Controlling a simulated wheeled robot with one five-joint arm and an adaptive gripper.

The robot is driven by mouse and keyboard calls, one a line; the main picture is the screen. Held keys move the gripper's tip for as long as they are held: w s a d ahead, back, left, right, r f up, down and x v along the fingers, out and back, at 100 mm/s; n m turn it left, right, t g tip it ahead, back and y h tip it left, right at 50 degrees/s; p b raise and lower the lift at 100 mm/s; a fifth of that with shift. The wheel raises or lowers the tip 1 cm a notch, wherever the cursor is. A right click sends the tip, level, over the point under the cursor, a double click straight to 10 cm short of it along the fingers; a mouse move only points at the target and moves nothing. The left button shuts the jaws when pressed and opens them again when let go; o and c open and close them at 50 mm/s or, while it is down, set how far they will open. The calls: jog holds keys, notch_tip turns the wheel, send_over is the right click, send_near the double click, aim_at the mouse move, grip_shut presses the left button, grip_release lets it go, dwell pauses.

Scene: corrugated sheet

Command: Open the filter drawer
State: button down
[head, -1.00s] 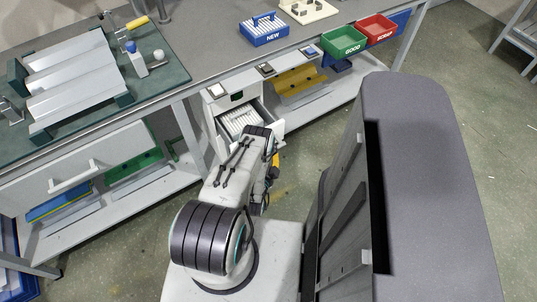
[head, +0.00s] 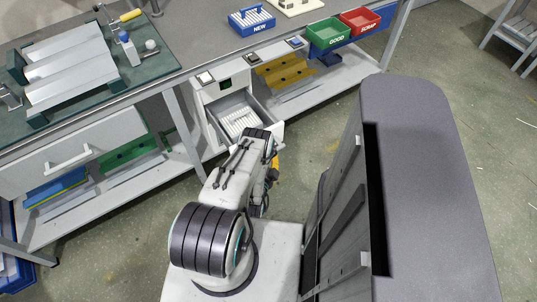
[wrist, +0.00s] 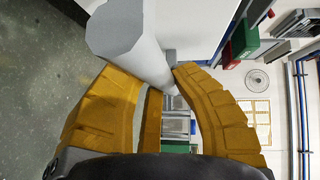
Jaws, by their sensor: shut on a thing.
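The filter drawer (head: 262,107) stands pulled out of the white cabinet under the bench in the head view, with a row of white filters (head: 240,122) inside. A bare grey strip of drawer floor shows behind the filters. My gripper (wrist: 152,82) has its yellow fingers closed around a pale grey bar handle (wrist: 130,45) in the wrist view. The handle stands against the white drawer front (wrist: 185,25). In the head view my arm hides the handle and most of the gripper; only a bit of yellow finger shows.
The bench above holds a blue NEW rack (head: 252,21) and a green fixture with corrugated sheets (head: 70,65). Green GOOD (head: 328,37) and red SCRAP (head: 362,22) bins hang at the right. A closed drawer with a white handle (head: 68,156) is at the left. Floor is clear right of the arm.

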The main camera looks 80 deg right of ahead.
jog(key=c, duration=0.9)
grip_release()
jog(key=shift+s, duration=0.1)
jog(key=shift+c, duration=0.2)
jog(key=r, duration=0.9)
jog(key=shift+d+r, duration=0.2)
jog(key=shift+d, duration=0.1)
jog(key=shift+w+a+r, duration=0.2)
jog(key=shift+a+r, duration=0.05)
jog(key=shift+r, duration=0.15)
jog(key=shift+s+f, duration=0.1)
jog(key=shift+f, duration=0.1)
